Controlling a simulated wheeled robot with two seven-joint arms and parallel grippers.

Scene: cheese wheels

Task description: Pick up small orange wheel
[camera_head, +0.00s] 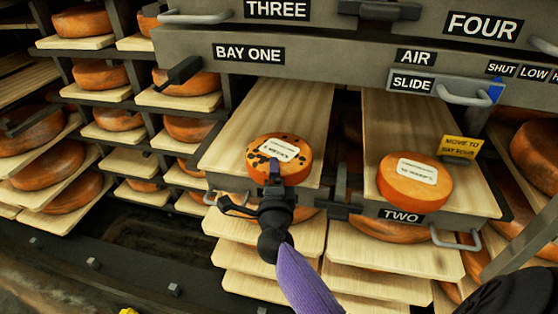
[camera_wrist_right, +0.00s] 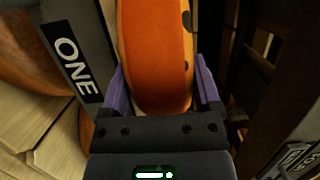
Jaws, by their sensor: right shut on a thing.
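A small orange wheel with dark spots and a white label (camera_head: 292,147) is at the front of the left pull-out board (camera_head: 285,100). My right gripper (camera_head: 275,180) reaches it from the front and is shut on it. In the right wrist view the orange wheel (camera_wrist_right: 155,55) sits between the two purple fingers (camera_wrist_right: 162,92), its side towards the camera. I cannot tell whether the wheel is clear of the board. A second orange wheel with a white label (camera_head: 414,181) lies on the right board, marked TWO. My left gripper is not in view.
Racks on the left hold several cheese wheels (camera_head: 100,75) on boards. A grey beam marked BAY ONE (camera_head: 250,54) runs above the boards. A blue-tabbed slide handle (camera_head: 465,95) and a yellow sign (camera_head: 459,147) are on the right. More boards (camera_head: 390,262) lie below.

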